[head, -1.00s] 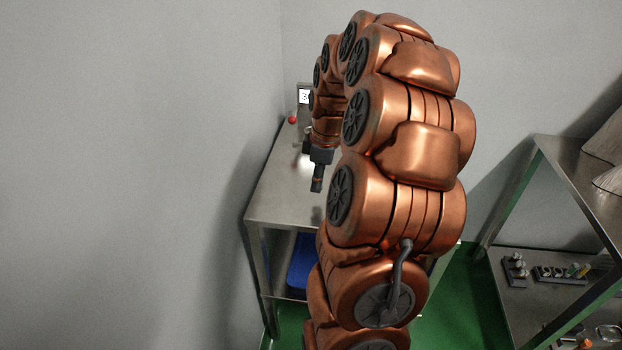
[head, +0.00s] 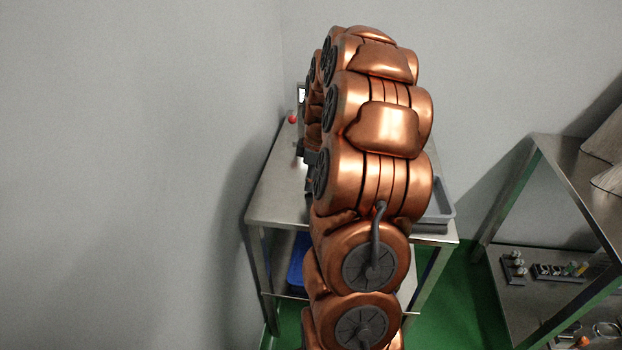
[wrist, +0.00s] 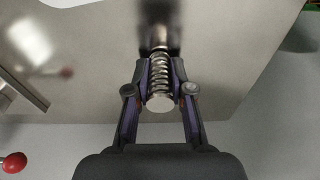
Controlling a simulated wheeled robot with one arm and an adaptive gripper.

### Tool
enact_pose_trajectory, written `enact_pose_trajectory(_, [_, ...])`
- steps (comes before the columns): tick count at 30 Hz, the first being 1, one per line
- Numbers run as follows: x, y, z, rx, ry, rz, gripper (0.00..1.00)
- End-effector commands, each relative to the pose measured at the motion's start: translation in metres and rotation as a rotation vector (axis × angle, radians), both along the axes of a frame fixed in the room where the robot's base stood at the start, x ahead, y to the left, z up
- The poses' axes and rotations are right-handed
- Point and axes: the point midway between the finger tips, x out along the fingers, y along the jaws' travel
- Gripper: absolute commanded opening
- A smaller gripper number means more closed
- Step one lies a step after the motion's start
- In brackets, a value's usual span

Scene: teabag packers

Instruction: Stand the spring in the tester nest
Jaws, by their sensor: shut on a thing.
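In the wrist view my gripper (wrist: 160,90) is shut on the spring (wrist: 159,72), a silver coil with a flat round metal end facing the camera. The coil shows between the two fingers, and its far end points away toward the table surface. I cannot tell whether that far end touches anything. A dark blurred shape lies beyond it. In the head view my gripper (head: 309,176) is mostly hidden by my arm, over the steel table. I cannot make out the tester nest in either view.
The steel table (head: 270,205) stands against the wall. A red ball-shaped knob (head: 292,119) is at its back left; a red knob (wrist: 14,163) also shows in the wrist view. A grey tray (head: 437,215) sits at the table's right. A steel shelf (head: 560,165) with small parts stands further right.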

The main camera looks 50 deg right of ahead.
Motion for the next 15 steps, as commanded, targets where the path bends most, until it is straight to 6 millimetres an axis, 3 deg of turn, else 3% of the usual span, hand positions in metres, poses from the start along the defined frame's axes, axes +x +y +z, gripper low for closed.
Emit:
enact_pose_trajectory(11, [-0.0001,0.0002,-0.0043,-0.001,0.001,0.001,0.00])
enact_pose_trajectory(12, [0.0000,0.0001,-0.0034,-0.001,0.001,0.001,0.25])
enact_pose_trajectory(15, [-0.0001,0.0002,-0.0032,-0.001,0.001,0.001,0.35])
